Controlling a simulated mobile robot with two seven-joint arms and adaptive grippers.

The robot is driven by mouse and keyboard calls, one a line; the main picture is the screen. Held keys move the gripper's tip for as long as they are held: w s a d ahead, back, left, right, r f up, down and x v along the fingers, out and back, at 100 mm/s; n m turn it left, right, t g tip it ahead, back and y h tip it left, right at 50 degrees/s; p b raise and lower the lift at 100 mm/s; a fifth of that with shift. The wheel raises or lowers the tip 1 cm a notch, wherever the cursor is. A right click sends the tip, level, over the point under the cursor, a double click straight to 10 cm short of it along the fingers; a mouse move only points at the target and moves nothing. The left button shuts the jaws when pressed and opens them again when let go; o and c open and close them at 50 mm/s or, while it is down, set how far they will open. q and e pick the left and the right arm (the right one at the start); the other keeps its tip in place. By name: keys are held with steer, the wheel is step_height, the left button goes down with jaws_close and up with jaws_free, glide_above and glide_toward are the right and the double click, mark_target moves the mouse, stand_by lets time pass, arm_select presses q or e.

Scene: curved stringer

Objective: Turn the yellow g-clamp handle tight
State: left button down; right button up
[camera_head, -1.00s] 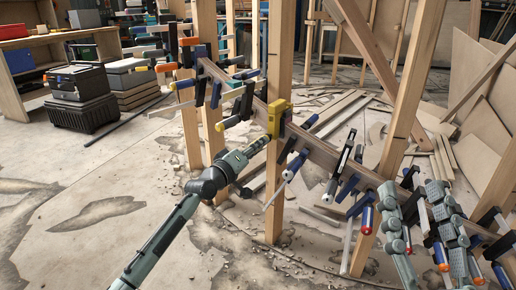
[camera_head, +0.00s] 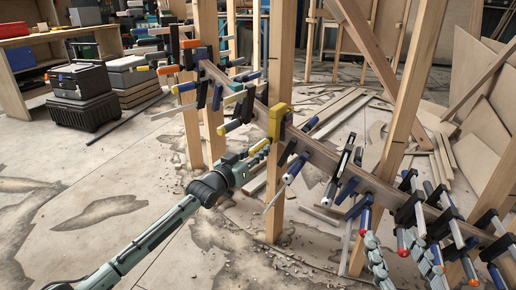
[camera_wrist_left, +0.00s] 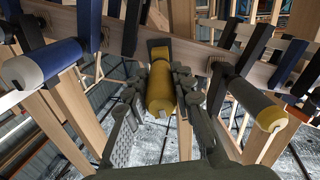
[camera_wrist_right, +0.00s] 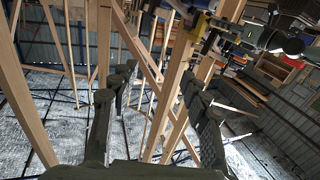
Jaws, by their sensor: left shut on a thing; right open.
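The yellow g-clamp (camera_head: 277,121) sits on the curved wooden stringer, in front of an upright post, near the middle of the head view. Its yellow handle (camera_wrist_left: 161,90) points towards the camera in the left wrist view, between the fingers of my left gripper (camera_wrist_left: 159,97). My left gripper (camera_head: 250,162) is shut on this handle. My right gripper (camera_head: 403,262) is at the lower right of the head view, in front of the stringer's clamps. In the right wrist view my right gripper (camera_wrist_right: 160,100) is open with nothing between its fingers.
The stringer (camera_head: 322,157) runs down to the right and carries several other clamps. The concrete floor at front left is clear.

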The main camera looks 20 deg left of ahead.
arm_select(q)
steer(key=shift+m, duration=0.6)
arm_select(e)
steer(key=shift+w+d+f+g+h, duration=0.1)
steer(key=shift+d+f+g+h, duration=0.2)
steer(key=shift+f, duration=0.45)
steer(key=shift+d+f+g+h, duration=0.2)
steer(key=shift+d+f+g, duration=0.2)
steer(key=shift+f, duration=0.3)
arm_select(q)
steer(key=c, duration=1.3)
jaws_free()
steer(key=v, duration=1.2)
